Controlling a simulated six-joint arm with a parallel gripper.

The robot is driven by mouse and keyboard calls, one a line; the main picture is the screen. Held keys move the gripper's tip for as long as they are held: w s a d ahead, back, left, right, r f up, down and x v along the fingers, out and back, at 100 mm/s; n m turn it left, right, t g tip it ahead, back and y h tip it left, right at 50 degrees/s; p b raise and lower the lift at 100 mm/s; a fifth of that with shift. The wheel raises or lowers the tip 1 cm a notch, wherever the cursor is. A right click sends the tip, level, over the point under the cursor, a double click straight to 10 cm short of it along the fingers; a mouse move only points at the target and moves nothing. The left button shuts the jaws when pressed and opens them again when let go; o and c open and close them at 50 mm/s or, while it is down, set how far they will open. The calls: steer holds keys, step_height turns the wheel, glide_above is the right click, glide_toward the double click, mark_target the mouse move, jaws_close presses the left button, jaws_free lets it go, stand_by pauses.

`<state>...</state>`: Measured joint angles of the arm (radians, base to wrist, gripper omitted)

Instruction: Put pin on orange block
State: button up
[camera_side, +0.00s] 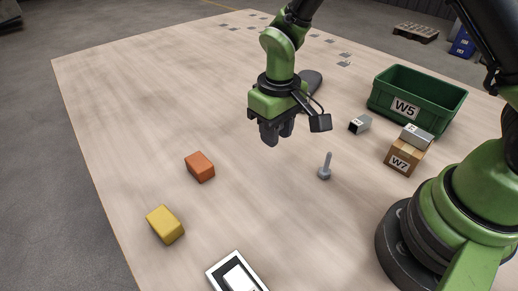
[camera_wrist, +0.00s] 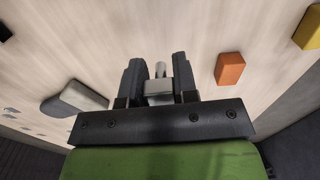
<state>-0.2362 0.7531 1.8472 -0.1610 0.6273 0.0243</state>
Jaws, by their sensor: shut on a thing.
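A grey pin (camera_side: 326,166) stands nearly upright on the table, its wider head down, in the side view. It is to the right of my gripper (camera_side: 276,134) and apart from it. The orange block (camera_side: 200,167) lies on the table to the gripper's left and also shows in the wrist view (camera_wrist: 230,69). My gripper is raised above the table. In the wrist view its fingers (camera_wrist: 158,80) are shut on a light grey metal piece (camera_wrist: 158,88). A short rod shows just beyond this piece; I cannot tell whether it belongs to it. The side view hides the piece.
A yellow block (camera_side: 165,224) lies front left, and a black-and-white framed panel (camera_side: 237,274) at the front. On the right are a green bin (camera_side: 437,106), a W7 box (camera_side: 403,158) with a metal piece on top, and a small metal block (camera_side: 360,124). A dark grey object (camera_side: 312,84) lies behind.

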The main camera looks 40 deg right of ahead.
steer(key=shift+r, duration=0.3)
steer(key=shift+w+a+r, duration=0.1)
steer(key=shift+w, duration=0.15)
steer(key=w+a+r, duration=0.1)
steer(key=w+a, duration=0.4)
steer(key=w, duration=0.2)
step_height(320, 180, up, 2)
steer(key=r, duration=0.1)
glide_above(200, 163)
steer(key=shift+m, duration=0.3)
step_height(200, 163, down, 10)
steer(key=shift+f, duration=0.15)
steer(key=shift+f, duration=0.15)
steer(key=o, duration=1)
